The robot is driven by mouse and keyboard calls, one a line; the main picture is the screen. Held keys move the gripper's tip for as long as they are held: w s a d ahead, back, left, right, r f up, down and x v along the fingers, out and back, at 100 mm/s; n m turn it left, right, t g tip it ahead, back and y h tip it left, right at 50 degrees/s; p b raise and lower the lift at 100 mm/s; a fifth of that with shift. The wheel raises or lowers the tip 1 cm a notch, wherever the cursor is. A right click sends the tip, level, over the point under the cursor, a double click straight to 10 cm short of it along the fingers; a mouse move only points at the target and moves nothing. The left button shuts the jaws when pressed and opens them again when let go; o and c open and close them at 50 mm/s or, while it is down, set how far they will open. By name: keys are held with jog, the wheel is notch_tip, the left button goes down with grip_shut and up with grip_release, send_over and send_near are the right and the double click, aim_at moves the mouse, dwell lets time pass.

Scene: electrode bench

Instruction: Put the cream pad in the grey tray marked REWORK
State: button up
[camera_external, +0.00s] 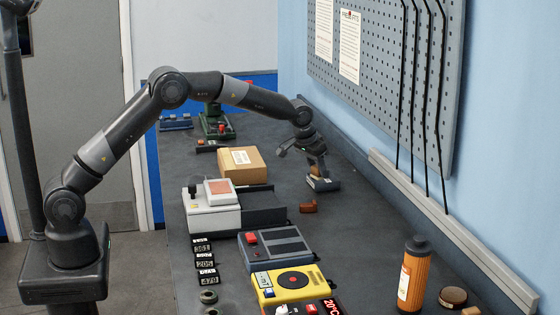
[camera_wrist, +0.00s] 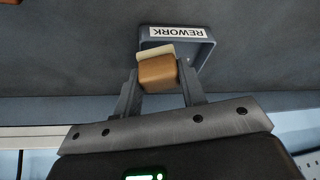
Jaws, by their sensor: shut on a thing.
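My gripper (camera_wrist: 158,84) is shut on the cream pad (camera_wrist: 153,52), which shows as a cream layer joined to a tan-brown block (camera_wrist: 158,72) between the fingers. The grey tray marked REWORK (camera_wrist: 205,50) lies beyond the fingertips in the wrist view, its white label upside down. The pad overlaps the tray's near part in that view; whether it touches the tray floor I cannot tell. In the external view my gripper (camera_external: 316,168) points down at the grey tray (camera_external: 323,185), and the tan block shows small between the fingers.
A cardboard box (camera_external: 242,166) stands left of the tray, and a small brown block (camera_external: 308,207) lies in front of it. A white device (camera_external: 212,208), a yellow device (camera_external: 290,285) and an orange bottle (camera_external: 413,275) are nearer. The bench right of the tray is clear.

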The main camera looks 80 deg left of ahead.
jog(key=shift+f, duration=0.6)
jog(key=o, duration=1)
jog(key=shift+r, duration=0.3)
jog(key=v, duration=1.2)
jog(key=shift+s+r, duration=0.15)
jog(key=shift+r, duration=0.25)
